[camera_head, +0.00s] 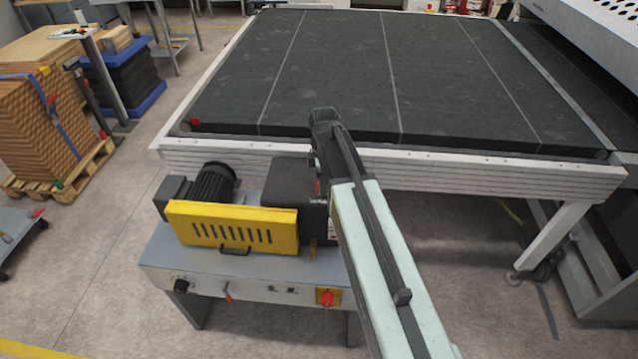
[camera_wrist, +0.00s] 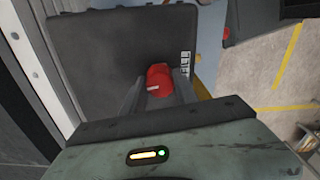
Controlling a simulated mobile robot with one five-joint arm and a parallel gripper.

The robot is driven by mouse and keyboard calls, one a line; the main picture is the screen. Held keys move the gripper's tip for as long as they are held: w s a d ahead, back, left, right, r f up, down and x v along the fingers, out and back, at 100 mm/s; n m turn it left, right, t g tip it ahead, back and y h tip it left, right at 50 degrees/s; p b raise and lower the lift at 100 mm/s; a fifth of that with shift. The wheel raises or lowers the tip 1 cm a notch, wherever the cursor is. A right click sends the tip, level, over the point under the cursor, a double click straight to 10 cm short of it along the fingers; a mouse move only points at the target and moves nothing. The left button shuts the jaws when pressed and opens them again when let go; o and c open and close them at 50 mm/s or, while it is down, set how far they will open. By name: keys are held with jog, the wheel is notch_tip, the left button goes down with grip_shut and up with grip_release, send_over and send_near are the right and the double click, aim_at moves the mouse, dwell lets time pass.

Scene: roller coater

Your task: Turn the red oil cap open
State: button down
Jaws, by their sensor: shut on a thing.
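The red oil cap (camera_wrist: 160,78) shows in the wrist view on the dark grey box of the machine, with a pale mark on its face. My gripper (camera_wrist: 160,88) is shut on the cap, one finger on each side of it. In the head view my arm reaches over the right end of the machine. There a small red bit of the cap (camera_head: 318,187) shows beside my gripper (camera_head: 316,172), on the dark box (camera_head: 290,180). The rest of the cap is hidden by my arm in that view.
A yellow belt guard (camera_head: 230,228) and a black motor (camera_head: 213,182) stand left of the box. A red switch (camera_head: 327,297) is on the bench front. The wide conveyor table (camera_head: 400,75) lies behind. Stacked boards on a pallet (camera_head: 50,185) stand at left.

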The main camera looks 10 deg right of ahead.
jog(key=shift+w+n, duration=0.15)
jog(key=shift+n, duration=0.25)
jog(key=c, duration=1.2)
grip_release()
jog(key=shift+c, duration=0.2)
jog(key=o, duration=0.3)
jog(key=shift+w+f, duration=0.1)
jog(key=shift+w, duration=0.05)
notch_tip(320, 180, up, 8)
jog(key=p, duration=0.8)
